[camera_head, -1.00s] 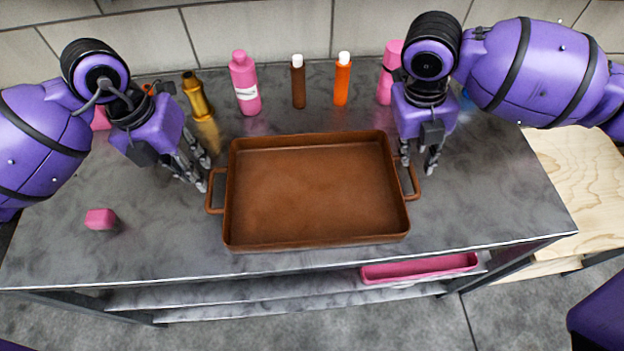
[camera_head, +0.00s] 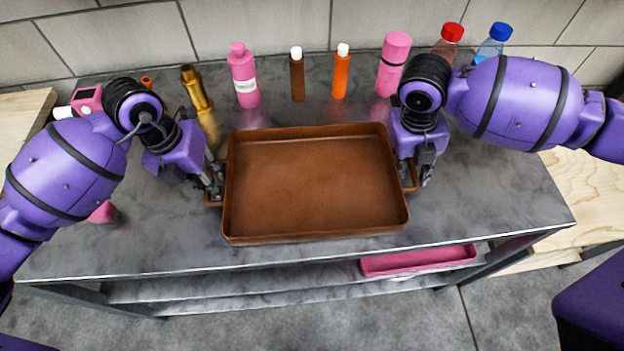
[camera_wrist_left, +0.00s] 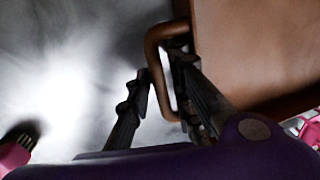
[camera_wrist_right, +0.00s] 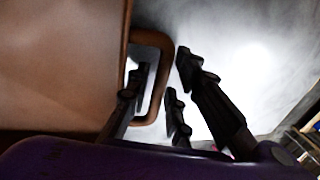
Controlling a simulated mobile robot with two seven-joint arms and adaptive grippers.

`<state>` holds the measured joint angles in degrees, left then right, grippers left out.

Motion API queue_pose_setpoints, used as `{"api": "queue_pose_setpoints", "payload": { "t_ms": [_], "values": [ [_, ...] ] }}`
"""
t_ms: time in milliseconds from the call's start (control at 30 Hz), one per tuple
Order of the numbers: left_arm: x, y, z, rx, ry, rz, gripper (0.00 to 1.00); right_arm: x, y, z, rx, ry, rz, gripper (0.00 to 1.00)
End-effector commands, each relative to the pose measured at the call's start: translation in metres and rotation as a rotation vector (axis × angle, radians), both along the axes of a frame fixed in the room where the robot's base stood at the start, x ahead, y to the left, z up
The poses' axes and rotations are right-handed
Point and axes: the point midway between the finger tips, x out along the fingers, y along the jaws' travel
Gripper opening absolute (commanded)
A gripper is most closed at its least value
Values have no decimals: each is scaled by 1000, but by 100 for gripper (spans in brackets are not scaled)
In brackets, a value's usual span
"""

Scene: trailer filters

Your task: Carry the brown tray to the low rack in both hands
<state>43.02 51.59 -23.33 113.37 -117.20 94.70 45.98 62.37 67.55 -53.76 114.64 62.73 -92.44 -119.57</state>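The brown tray (camera_head: 315,190) is empty and lies flat on the grey counter, a loop handle on each short side. My left gripper (camera_head: 213,190) is at its left handle. In the left wrist view its fingers (camera_wrist_left: 163,95) are apart, with the handle bar (camera_wrist_left: 155,60) between them. My right gripper (camera_head: 417,175) is at the right handle. In the right wrist view its fingers (camera_wrist_right: 158,95) are apart, one inside the handle loop (camera_wrist_right: 163,75) and the others outside. I cannot tell which surface is the low rack; a lower shelf (camera_head: 270,292) shows under the counter.
Bottles stand behind the tray: gold (camera_head: 195,90), pink (camera_head: 243,78), brown (camera_head: 297,76), orange (camera_head: 341,75) and a pink flask (camera_head: 393,65). Red-capped (camera_head: 449,42) and blue-capped (camera_head: 494,42) bottles stand at back right. A pink tray (camera_head: 418,261) sits below. Light wood (camera_head: 585,190) is at right.

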Motion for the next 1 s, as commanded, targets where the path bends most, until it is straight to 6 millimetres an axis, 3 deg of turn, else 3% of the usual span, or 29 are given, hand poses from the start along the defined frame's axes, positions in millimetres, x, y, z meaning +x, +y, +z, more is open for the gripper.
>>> {"api": "queue_pose_setpoints", "payload": {
  "t_ms": [133, 300, 767, 1000],
  "values": [
    [0, 0, 0, 0, 0, 0, 20, 0, 0, 0, 0, 0, 0, 20],
    [0, 0, 0, 0, 0, 0, 0, 0, 0, 0, 0, 0, 0, 0],
    [1, 0, 2, 0, -2, -1, 0, 1, 0, 2, 0, -2, -1, 0],
    [7, 0, 26, 0, -29, 0, 0, 7, 0, 26, 0, -28, -1, 0]
  ]
}}
